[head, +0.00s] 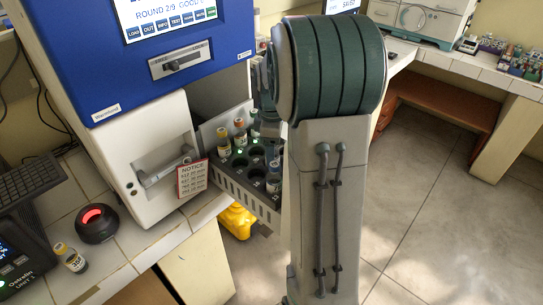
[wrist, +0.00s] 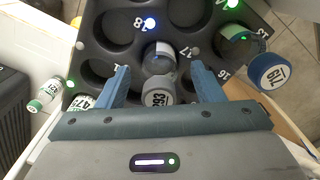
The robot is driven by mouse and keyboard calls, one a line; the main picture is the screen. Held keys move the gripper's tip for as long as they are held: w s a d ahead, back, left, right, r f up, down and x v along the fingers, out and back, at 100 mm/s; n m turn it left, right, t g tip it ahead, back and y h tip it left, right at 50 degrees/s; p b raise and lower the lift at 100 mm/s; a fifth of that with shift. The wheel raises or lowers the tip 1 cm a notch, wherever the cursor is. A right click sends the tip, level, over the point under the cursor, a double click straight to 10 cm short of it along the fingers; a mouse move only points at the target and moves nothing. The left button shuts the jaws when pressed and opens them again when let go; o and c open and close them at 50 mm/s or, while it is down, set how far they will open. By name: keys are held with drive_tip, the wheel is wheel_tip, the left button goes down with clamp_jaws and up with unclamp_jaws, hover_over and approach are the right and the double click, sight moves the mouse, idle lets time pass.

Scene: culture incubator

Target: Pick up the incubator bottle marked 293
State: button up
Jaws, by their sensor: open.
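In the wrist view, a bottle (wrist: 159,61) with a grey cap (wrist: 157,92) that appears to read 293 stands tilted in the picture at the dark rack (wrist: 110,28), near the labels 18 and 17. My gripper (wrist: 160,76) is open, with one blue finger on each side of this bottle. Gaps show between fingers and cap, and I see no clear contact. In the head view, the rack (head: 240,197) sticks out of the incubator (head: 140,150). My arm hides the gripper's fingers and part of the rack there.
A blue-capped bottle (wrist: 269,73) is close to the right finger. A green-capped bottle (wrist: 44,97) is at left. In the head view, a notice card (head: 192,178) hangs beside the rack, and a yellow-capped bottle (head: 70,257) stands on the bench. Several rack holes are empty.

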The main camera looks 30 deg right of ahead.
drive_tip(key=shift+f, duration=0.35)
drive_tip(key=c, duration=1.2)
drive_tip(key=shift+o, duration=0.2)
